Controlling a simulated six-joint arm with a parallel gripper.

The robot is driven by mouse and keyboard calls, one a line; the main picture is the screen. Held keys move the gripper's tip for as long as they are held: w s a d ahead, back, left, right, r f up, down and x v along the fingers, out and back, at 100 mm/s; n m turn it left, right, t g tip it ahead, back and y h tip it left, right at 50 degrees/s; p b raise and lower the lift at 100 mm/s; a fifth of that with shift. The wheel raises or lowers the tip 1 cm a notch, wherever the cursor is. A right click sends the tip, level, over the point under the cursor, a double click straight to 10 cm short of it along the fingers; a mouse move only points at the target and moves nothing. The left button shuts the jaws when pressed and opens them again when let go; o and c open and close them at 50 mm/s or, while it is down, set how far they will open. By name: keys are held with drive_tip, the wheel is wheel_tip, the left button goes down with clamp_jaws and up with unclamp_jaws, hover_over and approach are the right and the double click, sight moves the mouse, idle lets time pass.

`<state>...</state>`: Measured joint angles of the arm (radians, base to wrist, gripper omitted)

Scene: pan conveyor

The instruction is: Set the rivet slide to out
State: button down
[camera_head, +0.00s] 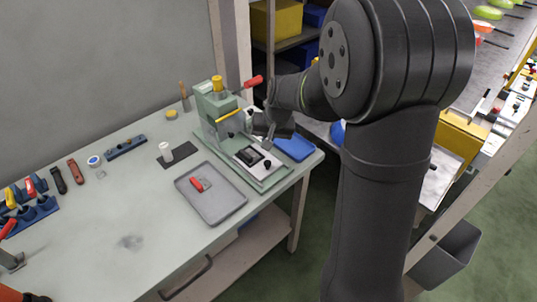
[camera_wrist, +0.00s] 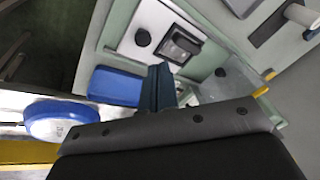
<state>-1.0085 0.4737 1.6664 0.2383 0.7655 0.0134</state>
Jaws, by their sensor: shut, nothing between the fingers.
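The pale green riveting machine (camera_head: 220,110) stands at the back right of the bench, with a red-handled lever and a yellow cap. Its white plate (camera_head: 245,157) on the green base carries a dark square block and black knobs. In the wrist view the plate (camera_wrist: 160,25) shows a dark block (camera_wrist: 182,45) and a round black knob (camera_wrist: 142,37). I cannot tell which part is the rivet slide or its position. My gripper (camera_head: 268,140) is beside the machine, above its base. In the wrist view its fingers (camera_wrist: 160,85) are together and empty, and seem apart from the knob.
A blue tray (camera_head: 294,148) lies right of the machine. A grey tray (camera_head: 225,205) with a red item is in front. A black mat with a white roll (camera_head: 166,152) lies left. The conveyor (camera_head: 480,60) runs at the right.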

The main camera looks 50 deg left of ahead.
wheel_tip(320, 180, up, 3)
drive_tip(key=w+a+n+t, duration=0.1)
drive_tip(key=n+t, duration=0.1)
drive_tip(key=n, duration=0.1)
hover_over(265, 158)
wheel_tip(265, 158, down, 9)
drive_tip(key=shift+f, duration=0.1)
drive_tip(key=shift+s+d, duration=0.3)
drive_tip(key=shift+d, duration=0.25)
drive_tip(key=shift+s+d, duration=0.25)
drive_tip(key=shift+d, duration=0.3)
drive_tip(key=shift+s+d+f, duration=0.25)
drive_tip(key=shift+s+d, duration=0.05)
drive_tip(key=shift+d, duration=0.3)
